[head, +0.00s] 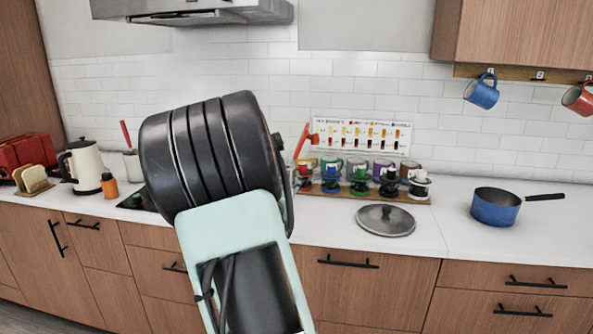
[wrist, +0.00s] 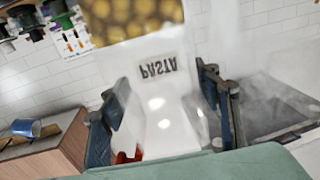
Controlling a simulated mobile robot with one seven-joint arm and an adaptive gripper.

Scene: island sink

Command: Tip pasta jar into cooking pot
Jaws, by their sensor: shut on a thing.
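My gripper (wrist: 162,80) is shut on the pasta jar (wrist: 160,105), with one dark finger on each side. The jar is pale and translucent, with a PASTA label and yellow-brown pasta (wrist: 135,18) at one end. The wrist view is upside down against the room, so the jar looks roughly upright with the pasta low in it. In the head view my arm hides the jar and gripper. A blue pot (head: 495,207) with a dark handle stands on the counter at the right, the only pot I can see. My arm also hides part of the counter.
A grey lid (head: 386,220) lies on the counter left of the pot. Several colored drippers and mugs stand on a wooden board (head: 385,197) behind it. A kettle (head: 83,165) and a dark hob (head: 141,202) are at the left. Counter around the pot is clear.

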